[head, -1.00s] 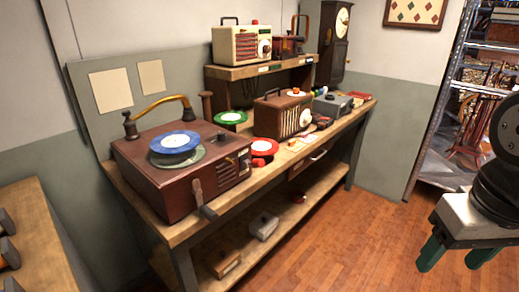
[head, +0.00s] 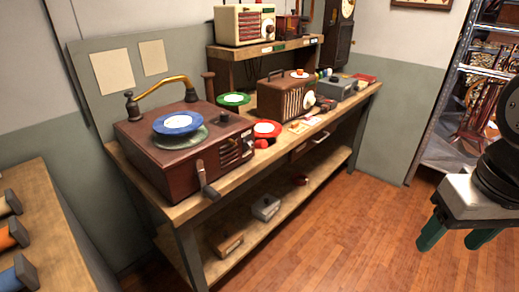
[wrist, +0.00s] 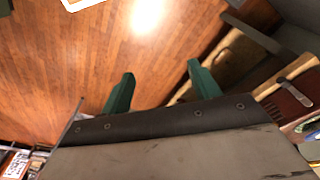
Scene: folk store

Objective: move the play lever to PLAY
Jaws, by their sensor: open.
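The record player (head: 160,165) is a dark red-brown wooden box on the near left end of the workbench, with a blue record (head: 178,123) on top. A lever with a dark handle (head: 207,180) sticks out from its front right side and slants downward. I cannot read a PLAY mark. My gripper (head: 454,240) has green fingers, is open and empty, and is far right of the player over the floor. In the wrist view its fingers (wrist: 160,85) stand apart above the floor. A part of the lever (wrist: 298,93) shows at the right edge there.
Another bench (head: 45,220) stands at the left. The wooden floor (head: 330,235) in front is clear.

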